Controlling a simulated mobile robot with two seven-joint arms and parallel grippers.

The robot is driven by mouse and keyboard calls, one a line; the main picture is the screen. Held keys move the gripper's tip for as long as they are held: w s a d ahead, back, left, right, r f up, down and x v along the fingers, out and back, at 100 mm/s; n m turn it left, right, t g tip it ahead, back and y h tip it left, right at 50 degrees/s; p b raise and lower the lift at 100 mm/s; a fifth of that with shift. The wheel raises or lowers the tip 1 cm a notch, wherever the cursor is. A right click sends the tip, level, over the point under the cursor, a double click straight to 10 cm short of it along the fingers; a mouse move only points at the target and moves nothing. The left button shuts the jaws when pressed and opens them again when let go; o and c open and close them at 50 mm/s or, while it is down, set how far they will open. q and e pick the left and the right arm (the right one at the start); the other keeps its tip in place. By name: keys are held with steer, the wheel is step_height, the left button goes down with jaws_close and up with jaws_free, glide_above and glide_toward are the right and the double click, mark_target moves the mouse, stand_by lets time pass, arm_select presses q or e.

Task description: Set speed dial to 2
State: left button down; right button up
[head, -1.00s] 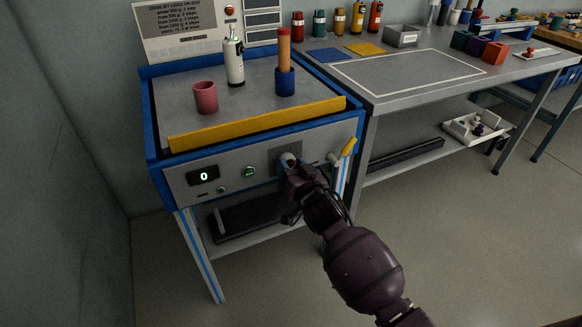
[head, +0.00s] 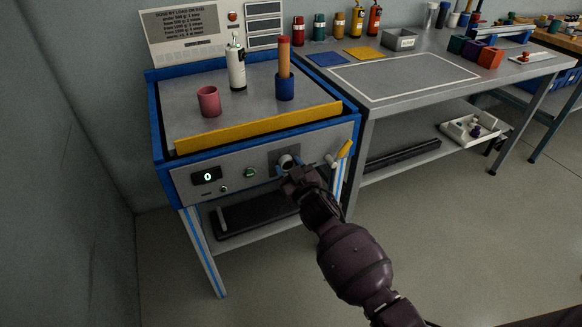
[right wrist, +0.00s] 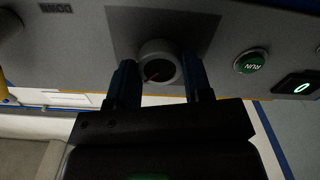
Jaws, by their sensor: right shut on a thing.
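The speed dial (head: 286,161) is a round grey knob on a dark square plate on the front panel of the blue-framed machine. In the right wrist view the dial (right wrist: 158,62) shows a short reddish pointer mark on its face; no scale numbers are readable. My right gripper (head: 288,172) is at the dial from the front. In the right wrist view my right gripper (right wrist: 160,78) has one finger on each side of the dial and is shut on it. The digital display (head: 207,176) reads 0. My left gripper is not in view.
A green RUN button (right wrist: 251,61) sits beside the dial. A yellow-handled lever (head: 344,150) is right of the dial. A workbench (head: 385,103) stands to the right.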

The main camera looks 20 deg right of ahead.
steer(key=shift+n, duration=1.5)
steer(key=shift+f, duration=0.1)
steer(key=o, duration=0.9)
